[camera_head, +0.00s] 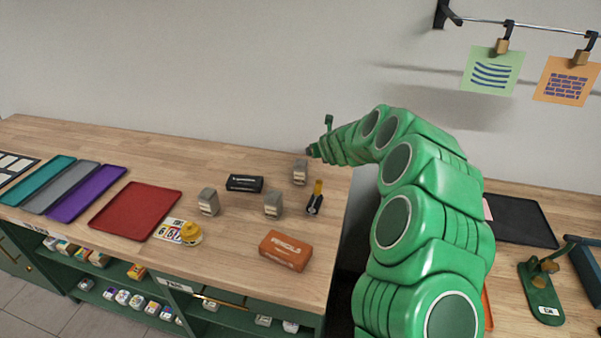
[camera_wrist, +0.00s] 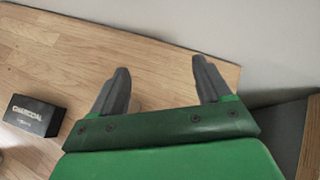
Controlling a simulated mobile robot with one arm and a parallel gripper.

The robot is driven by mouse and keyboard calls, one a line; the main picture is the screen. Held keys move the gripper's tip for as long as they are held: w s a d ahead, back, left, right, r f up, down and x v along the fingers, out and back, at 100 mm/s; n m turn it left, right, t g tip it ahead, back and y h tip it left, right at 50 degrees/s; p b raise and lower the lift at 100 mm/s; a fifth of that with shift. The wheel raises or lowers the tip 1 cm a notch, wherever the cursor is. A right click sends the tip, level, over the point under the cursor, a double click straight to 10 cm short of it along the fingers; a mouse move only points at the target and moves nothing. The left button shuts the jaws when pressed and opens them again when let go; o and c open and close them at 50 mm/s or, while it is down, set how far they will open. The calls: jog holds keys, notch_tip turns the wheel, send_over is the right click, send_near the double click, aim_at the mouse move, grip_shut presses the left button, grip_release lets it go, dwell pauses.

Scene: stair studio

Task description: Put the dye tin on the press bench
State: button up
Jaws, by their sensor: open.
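My gripper (camera_wrist: 160,68) is open and empty in the wrist view, its two grey fingers apart over bare wood near the bench's back corner. In the head view my gripper (camera_head: 314,150) is small, at the end of my green arm, above the far right of the left bench (camera_head: 150,165). Three small grey containers stand on that bench: one just below my gripper (camera_head: 300,173), one in the middle (camera_head: 272,205) and one to the left (camera_head: 208,202). Their labels are too small to read, so I cannot tell which is the dye tin. Another wooden bench (camera_head: 503,183), at the right, carries a green hand device (camera_head: 541,293).
A black charcoal box (camera_wrist: 33,117), an orange-brown pencils box (camera_head: 285,250), a yellow object (camera_head: 190,233) and a dark tool with a yellow end (camera_head: 315,198) are on the left bench. A red tray (camera_head: 135,210) lies left. A gap separates the benches behind my arm.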

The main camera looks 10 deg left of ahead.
jog(key=s+m+h, duration=0.1)
jog(key=s, duration=0.1)
jog(key=m+t+h, duration=0.3)
jog(key=m+t, duration=0.1)
send_near(302, 162)
jog(key=shift+x, duration=1.95)
jog(key=shift+w+d+f, duration=0.15)
jog(key=shift+w+f, duration=0.4)
jog(key=shift+w, duration=0.15)
jog(key=shift+a+x, duration=0.2)
jog(key=shift+x, duration=0.8)
jog(key=shift+a+x, duration=0.2)
jog(key=shift+x, duration=1.85)
jog(key=shift+c, duration=0.4)
